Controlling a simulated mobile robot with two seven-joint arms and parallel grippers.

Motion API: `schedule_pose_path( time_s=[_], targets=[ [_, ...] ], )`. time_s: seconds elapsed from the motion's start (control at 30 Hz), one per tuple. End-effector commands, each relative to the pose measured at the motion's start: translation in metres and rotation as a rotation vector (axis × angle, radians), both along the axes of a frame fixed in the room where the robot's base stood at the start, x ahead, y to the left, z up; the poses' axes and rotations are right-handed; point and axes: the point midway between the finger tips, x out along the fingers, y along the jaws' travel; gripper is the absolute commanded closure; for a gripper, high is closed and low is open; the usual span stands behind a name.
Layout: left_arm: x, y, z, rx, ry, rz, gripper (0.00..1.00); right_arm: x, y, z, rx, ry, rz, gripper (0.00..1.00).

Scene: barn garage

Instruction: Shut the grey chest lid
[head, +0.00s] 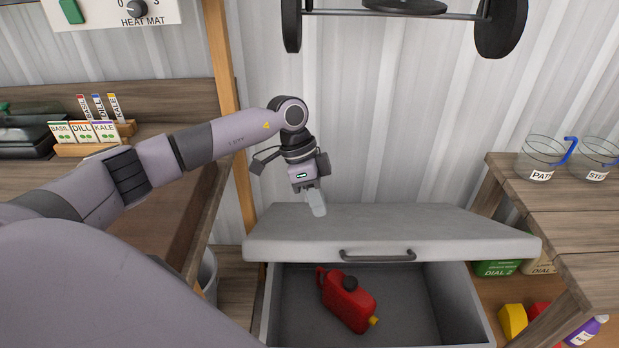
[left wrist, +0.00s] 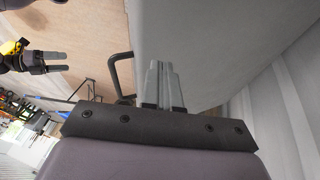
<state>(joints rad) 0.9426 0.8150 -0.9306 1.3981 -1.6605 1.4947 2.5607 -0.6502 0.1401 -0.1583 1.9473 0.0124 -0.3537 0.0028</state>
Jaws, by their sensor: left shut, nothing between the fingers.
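The grey chest (head: 480,318) stands on the floor against the wall, and its interior shows below the lid. Its grey lid (head: 400,225) is partly open, with a dark bar handle (head: 378,256) on its front face. My left gripper (head: 318,210) is shut and empty, its fingertips pointing down at the lid's upper surface near the back left. In the left wrist view its closed fingers (left wrist: 162,82) overlap the lid (left wrist: 190,40), and the handle (left wrist: 120,75) is beside them. I cannot tell whether they touch the lid. What looks like my right gripper (left wrist: 48,62) shows small there.
A red fuel can (head: 347,298) lies inside the chest. A wooden bench (head: 180,215) is on the left, and a wooden table (head: 560,200) with glass jugs (head: 543,158) on the right. A barbell (head: 395,12) hangs on the wall above.

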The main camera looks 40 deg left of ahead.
Motion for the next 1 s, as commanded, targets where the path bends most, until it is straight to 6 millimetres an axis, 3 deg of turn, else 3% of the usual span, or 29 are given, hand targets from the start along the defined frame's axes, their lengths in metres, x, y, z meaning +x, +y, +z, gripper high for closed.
schedule_pose_path(
  time_s=[0.1, 0.3, 1.0],
  targets=[
    [-0.008, -0.007, -0.018, 0.0, 0.004, -0.003, 1.0, 0.0, 0.0, 0.004, 0.0, 0.0, 0.0, 0.2],
    [-0.018, -0.014, -0.035, 0.001, 0.0, 0.0, 1.0, 0.0, 0.0, 0.008, 0.0, -0.001, 0.0, 0.2],
    [-0.02, -0.012, -0.043, 0.006, -0.007, 0.001, 1.0, 0.0, 0.001, 0.006, 0.002, -0.002, 0.002, 0.2]
  ],
)
